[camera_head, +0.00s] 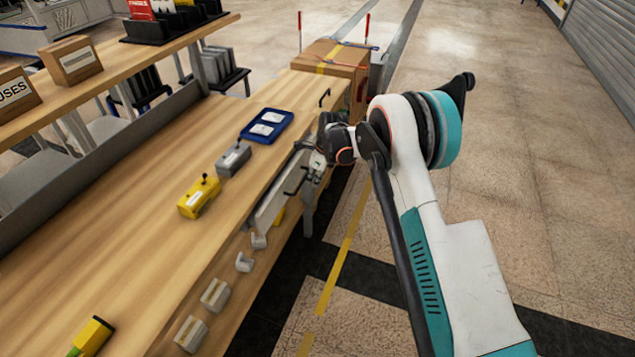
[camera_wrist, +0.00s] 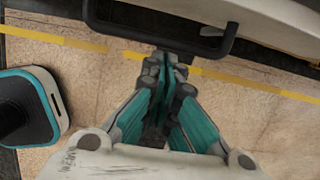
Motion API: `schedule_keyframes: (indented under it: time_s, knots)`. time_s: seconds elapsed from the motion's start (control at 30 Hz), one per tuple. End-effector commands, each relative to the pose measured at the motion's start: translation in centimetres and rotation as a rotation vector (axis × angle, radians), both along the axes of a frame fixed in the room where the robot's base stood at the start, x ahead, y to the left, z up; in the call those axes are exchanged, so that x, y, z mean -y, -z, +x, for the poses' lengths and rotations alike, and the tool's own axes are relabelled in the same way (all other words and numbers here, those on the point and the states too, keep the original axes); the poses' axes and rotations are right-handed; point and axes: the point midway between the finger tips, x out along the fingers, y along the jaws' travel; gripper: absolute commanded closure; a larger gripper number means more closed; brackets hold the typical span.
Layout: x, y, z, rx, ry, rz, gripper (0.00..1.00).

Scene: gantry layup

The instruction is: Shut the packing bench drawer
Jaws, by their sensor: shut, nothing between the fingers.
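The packing bench (camera_head: 130,230) has a wooden top. A pale drawer front (camera_head: 268,212) with a dark bar handle (camera_head: 297,182) shows at its right side, standing a little out from the bench edge. How far the drawer is out is hard to tell. My gripper (camera_head: 318,165) is beside the far part of this front, partly hidden by my arm. In the wrist view, the dark handle (camera_wrist: 160,43) crosses the top, with the pale front (camera_wrist: 275,17) behind it. My fingers (camera_wrist: 169,65) are shut and empty, their tips close to the handle; contact cannot be told.
A blue tray (camera_head: 267,126), a grey device (camera_head: 233,158) and a yellow device (camera_head: 199,196) stand on the bench. A cardboard box (camera_head: 336,69) stands at the far end. Grey holders (camera_head: 215,294) line the near bench side. The floor at right (camera_head: 540,190) is clear.

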Motion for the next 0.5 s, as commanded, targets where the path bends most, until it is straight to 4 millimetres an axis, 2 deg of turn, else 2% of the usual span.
schedule_keyframes:
  time_s: [0.27,0.5]
  knots:
    - [-0.3,0.0,0.1,0.000,0.000,0.000,1.00]
    - [-3.9,0.0,1.4,0.000,-0.002,0.000,1.00]
